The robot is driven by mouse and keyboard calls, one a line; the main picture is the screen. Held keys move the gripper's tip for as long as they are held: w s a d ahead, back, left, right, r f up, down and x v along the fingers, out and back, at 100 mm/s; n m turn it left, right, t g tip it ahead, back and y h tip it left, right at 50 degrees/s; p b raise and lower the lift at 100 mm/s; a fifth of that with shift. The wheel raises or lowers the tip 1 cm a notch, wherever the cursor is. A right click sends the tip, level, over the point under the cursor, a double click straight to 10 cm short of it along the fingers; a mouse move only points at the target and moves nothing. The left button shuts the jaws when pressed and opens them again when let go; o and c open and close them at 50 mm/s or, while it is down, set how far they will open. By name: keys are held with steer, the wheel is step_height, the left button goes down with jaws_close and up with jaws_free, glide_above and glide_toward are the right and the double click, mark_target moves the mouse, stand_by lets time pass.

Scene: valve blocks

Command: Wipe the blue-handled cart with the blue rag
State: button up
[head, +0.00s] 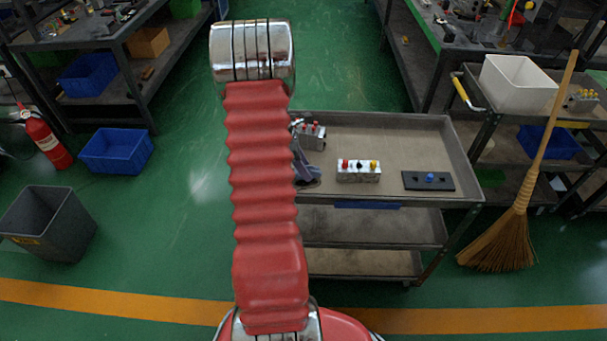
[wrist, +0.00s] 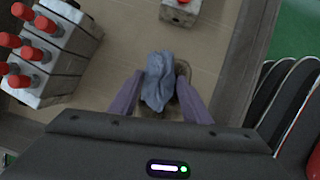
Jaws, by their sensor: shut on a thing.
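The cart (head: 400,137) with a grey-rimmed, tan top stands in front of me. A blue strip (head: 367,205), perhaps its handle, shows under the near edge. My gripper (wrist: 160,88) is over the left part of the cart top. Its two purple fingers are shut on the crumpled grey-blue rag (wrist: 160,72). A brownish thing shows behind the rag, mostly hidden. I cannot tell whether the rag touches the cart top. In the head view my arm hides the cart's left end.
A block with red knobs (wrist: 50,50) stands left of the rag. A block with red and yellow knobs (head: 358,171) and a dark plate with a blue knob (head: 429,181) sit farther right. A broom (head: 500,238) leans on a yellow-handled cart (head: 480,105) at right.

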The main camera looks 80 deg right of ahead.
steer(key=shift+d, duration=0.3)
steer(key=shift+w, duration=0.1)
steer(key=shift+w+d+f, duration=0.1)
steer(key=shift+w+d, duration=0.1)
steer(key=shift+d, duration=0.8)
steer(key=shift+w+d+f, duration=0.1)
steer(key=shift+w+d, duration=0.1)
steer(key=shift+d, duration=0.75)
steer(key=shift+w, duration=0.1)
steer(key=shift+w+a+f, duration=0.15)
steer(key=shift+w+a, duration=0.05)
steer(key=shift+w, duration=0.7)
steer(key=shift+a, duration=0.15)
steer(key=shift+s+a+f, duration=0.1)
steer(key=shift+s+a, duration=0.15)
steer(key=shift+a, duration=0.7)
steer(key=shift+s+a+f, duration=0.1)
steer(key=shift+s+a, duration=0.15)
steer(key=shift+a, duration=0.65)
